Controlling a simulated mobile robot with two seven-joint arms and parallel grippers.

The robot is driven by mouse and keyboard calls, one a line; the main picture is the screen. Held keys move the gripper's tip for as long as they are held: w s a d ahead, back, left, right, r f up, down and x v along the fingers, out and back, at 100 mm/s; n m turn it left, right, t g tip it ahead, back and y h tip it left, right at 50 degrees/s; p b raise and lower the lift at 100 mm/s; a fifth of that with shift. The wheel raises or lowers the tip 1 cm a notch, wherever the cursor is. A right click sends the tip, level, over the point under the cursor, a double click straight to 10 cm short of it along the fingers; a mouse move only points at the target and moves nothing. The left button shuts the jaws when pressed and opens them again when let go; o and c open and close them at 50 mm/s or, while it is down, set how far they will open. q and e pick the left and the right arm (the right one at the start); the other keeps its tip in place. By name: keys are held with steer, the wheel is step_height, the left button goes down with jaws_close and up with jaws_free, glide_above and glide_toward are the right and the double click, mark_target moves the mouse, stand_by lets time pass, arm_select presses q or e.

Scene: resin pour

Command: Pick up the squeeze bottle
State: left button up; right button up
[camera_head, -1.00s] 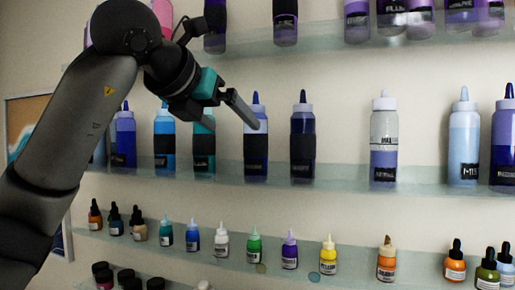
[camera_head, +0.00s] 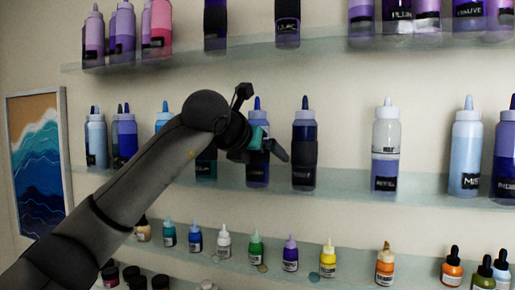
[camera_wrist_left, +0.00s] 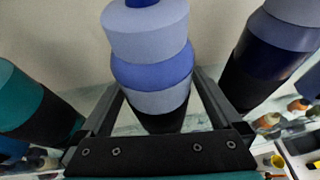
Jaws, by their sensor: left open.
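A squeeze bottle (camera_head: 257,174) with a dark blue nozzle, pale shoulder and dark label stands upright on the middle glass shelf. My left gripper (camera_head: 263,124) is at its upper part and covers some of it in the head view. In the left wrist view the same bottle (camera_wrist_left: 152,72) stands between the two open fingers of the gripper (camera_wrist_left: 155,92), one finger on each side. I cannot tell whether either finger touches it. My right gripper is not in view.
A dark blue bottle (camera_head: 304,150) stands close on the right and a teal bottle (camera_head: 206,170) close on the left. The shelf (camera_head: 345,182) has free room further right. An upper shelf (camera_head: 325,42) with purple bottles is above; small dropper bottles stand below.

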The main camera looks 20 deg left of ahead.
arm_select(q)
jaws_close()
stand_by(0.8)
